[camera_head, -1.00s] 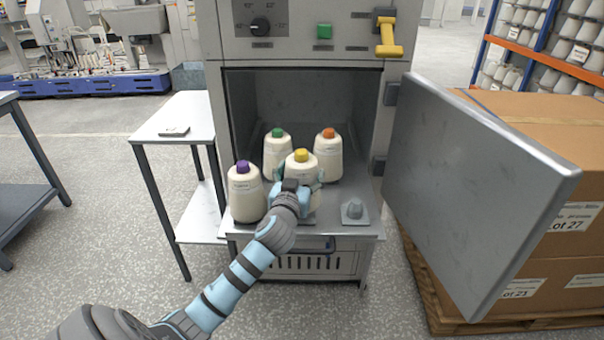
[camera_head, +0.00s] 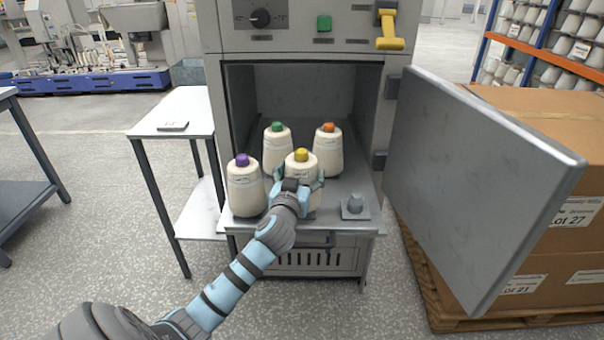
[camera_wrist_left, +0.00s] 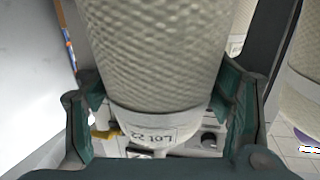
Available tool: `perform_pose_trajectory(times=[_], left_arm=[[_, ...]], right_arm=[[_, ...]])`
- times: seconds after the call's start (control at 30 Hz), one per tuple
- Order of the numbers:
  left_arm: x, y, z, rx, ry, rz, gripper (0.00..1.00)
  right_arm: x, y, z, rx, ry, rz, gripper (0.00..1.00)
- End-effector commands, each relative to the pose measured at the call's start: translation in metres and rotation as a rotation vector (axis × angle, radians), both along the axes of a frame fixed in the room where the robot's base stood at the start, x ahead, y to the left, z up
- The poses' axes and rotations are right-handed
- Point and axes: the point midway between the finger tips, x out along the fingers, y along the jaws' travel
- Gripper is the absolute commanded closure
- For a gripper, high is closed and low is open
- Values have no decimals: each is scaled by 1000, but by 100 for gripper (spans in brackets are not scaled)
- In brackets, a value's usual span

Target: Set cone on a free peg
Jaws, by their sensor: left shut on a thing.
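My left gripper (camera_head: 298,183) is shut on the cream cone with the yellow tip (camera_head: 301,160), at the front of the oven-like chamber. In the left wrist view the held cone (camera_wrist_left: 160,50) stands between the two teal fingers, with a "Lot 22" label low on it. The cone looks upright; whether its base touches the tray is hidden by my gripper. My right gripper is out of view.
The chamber's open door (camera_head: 470,190) stands at the right, before stacked cartons (camera_head: 540,115) on a pallet. The purple-tipped cone is close to my gripper's left.

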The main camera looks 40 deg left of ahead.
Motion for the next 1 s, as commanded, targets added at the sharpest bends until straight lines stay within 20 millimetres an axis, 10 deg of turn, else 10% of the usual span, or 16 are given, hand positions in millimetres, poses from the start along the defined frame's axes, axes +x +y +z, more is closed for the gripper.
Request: perform_pose_trajectory(times=[0.97,1.0], left_arm=[[0,0,-18,1,-2,0,67],[0,0,-17,1,-2,0,21]], right_arm=[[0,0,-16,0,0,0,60],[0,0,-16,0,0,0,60]])
